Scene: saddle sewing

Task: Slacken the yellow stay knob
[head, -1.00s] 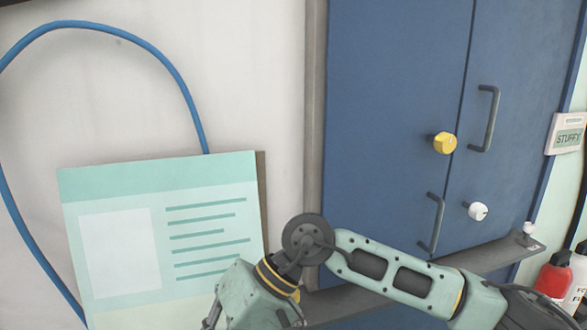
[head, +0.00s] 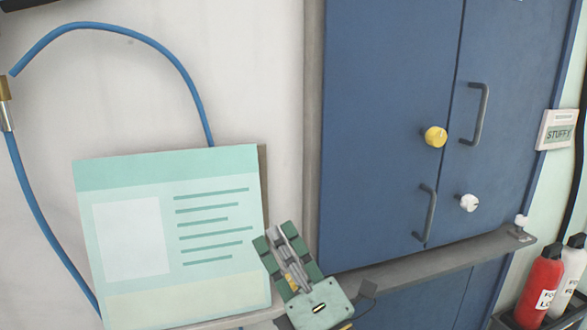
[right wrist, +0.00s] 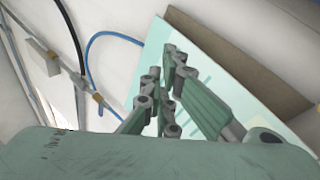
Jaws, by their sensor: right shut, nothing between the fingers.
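The yellow stay knob (head: 435,136) sits on the front of the blue cabinet's left door (head: 392,100), near the seam between the doors. My right gripper (head: 279,238) is low in the head view, left of the cabinet and in front of the lower right of the light green board (head: 120,285). It is well below and to the left of the knob, apart from it. Its fingers are shut and empty, and they also show in the right wrist view (right wrist: 172,55), in front of the board. My left gripper is not in view.
A white knob (head: 469,202) and two grey bar handles (head: 480,114) stick out of the cabinet doors. A ledge (head: 440,262) runs under the doors. A blue hose (head: 185,75) loops on the wall. Red (head: 540,285) and white bottles stand at lower right.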

